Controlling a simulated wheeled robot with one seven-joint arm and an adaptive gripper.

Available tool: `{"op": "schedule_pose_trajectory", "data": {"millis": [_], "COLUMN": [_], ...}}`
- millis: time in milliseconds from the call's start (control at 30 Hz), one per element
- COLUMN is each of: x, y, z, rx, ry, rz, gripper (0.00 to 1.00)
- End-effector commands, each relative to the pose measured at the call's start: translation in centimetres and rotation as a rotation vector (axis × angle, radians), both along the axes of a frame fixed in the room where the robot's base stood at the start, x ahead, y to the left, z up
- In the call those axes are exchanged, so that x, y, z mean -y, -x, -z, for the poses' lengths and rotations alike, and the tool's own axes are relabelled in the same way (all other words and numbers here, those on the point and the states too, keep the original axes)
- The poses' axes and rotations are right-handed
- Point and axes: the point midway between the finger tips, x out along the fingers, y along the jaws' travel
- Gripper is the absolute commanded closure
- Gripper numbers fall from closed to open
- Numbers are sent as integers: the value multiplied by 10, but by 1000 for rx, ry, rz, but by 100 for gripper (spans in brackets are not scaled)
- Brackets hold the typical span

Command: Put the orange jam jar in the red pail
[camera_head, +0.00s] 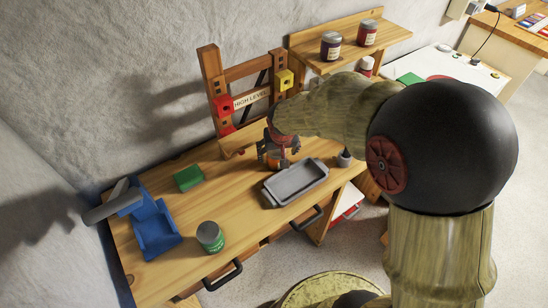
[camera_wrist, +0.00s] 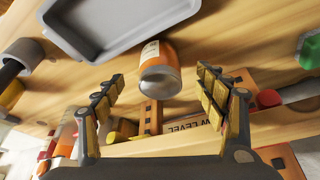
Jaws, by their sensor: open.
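The orange jam jar (camera_head: 277,160) stands on the wooden workbench, between my gripper's fingers in the head view. In the wrist view the orange jar (camera_wrist: 158,52) has a pale label and a grey lid facing me. My gripper (camera_head: 275,153) is open. In the wrist view my gripper (camera_wrist: 157,80) has a finger to each side of the jar, with gaps between fingers and jar. I cannot make out a red pail in either view.
A grey tray (camera_head: 297,184) lies right beside the jar. A green block (camera_head: 188,178), a green-labelled can (camera_head: 210,237) and a blue holder (camera_head: 155,228) stand to the left. A wooden rack (camera_head: 246,97) rises behind. Two jars stand on a shelf (camera_head: 375,43).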

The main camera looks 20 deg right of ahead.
Motion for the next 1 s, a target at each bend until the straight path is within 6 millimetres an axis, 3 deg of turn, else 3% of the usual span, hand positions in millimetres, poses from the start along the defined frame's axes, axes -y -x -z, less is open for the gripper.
{"op": "schedule_pose_trajectory", "data": {"millis": [467, 733, 1000], "x": [2, 5, 5], "y": [-14, -28, -31], "z": [33, 68, 71], "rx": [2, 1, 4], "ry": [-6, -7, -7], "rz": [13, 13, 13], "gripper": [28, 28, 28]}}
